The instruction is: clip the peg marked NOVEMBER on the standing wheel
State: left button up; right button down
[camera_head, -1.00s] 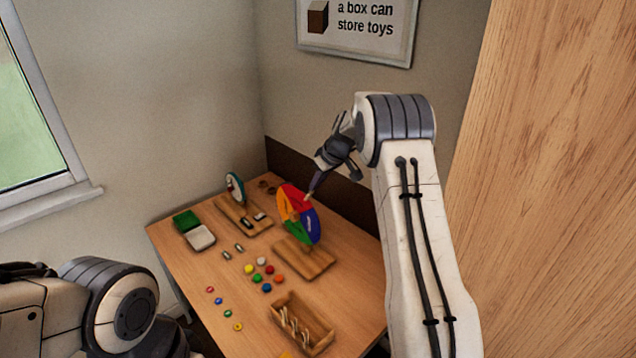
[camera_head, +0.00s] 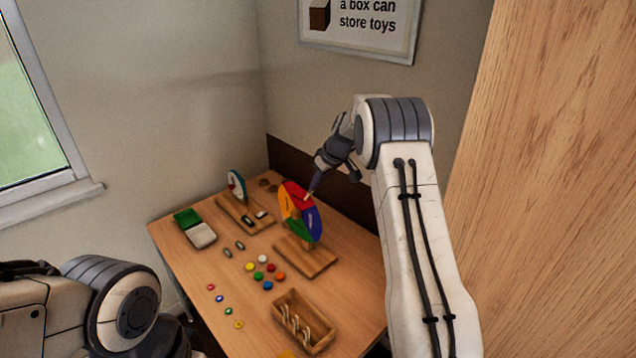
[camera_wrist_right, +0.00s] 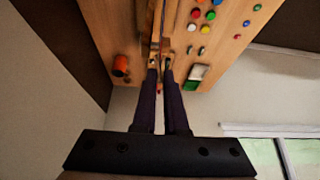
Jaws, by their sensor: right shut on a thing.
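The standing wheel (camera_head: 289,206) has coloured sectors and stands upright on a wooden base (camera_head: 318,262). My right gripper (camera_head: 309,193) is at the wheel's upper rim in the head view. It is shut on a small pale peg (camera_head: 306,198), whose tip is at or very near the rim; I cannot tell whether it grips the rim. No lettering on the peg is readable. In the right wrist view my gripper's fingers (camera_wrist_right: 161,68) are close together, pointing at the wheel, which shows edge-on. My left arm is at the lower left, its gripper out of view.
A wooden box (camera_head: 324,343) with several pale pegs stands at the front. Coloured discs (camera_head: 268,286) lie left of the wheel base. A smaller wheel (camera_head: 236,186) stands behind, with a green-lidded box (camera_head: 201,236) to the left. A wooden panel (camera_head: 560,180) rises at right.

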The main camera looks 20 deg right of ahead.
jog(key=c, duration=0.9)
grip_release()
jog(key=b+v, duration=0.3)
jog(key=v, duration=0.8)
jog(key=s+a+f+n+g, duration=0.1)
jog(key=s+a+g, duration=0.1)
jog(key=s+a, duration=0.9)
jog(key=s+a+f+n+g, duration=0.1)
jog(key=s+a, duration=0.5)
jog(key=a, duration=0.8)
jog(key=s+a+f, duration=0.1)
jog(key=s+f, duration=0.1)
jog(key=s, duration=0.6)
jog(key=s+a+f+g, duration=0.1)
jog(key=s+f, duration=0.1)
jog(key=s, duration=0.6)
jog(key=s+a+f+n+g+h, duration=0.1)
jog(key=s+f, duration=0.1)
jog(key=s, duration=0.7)
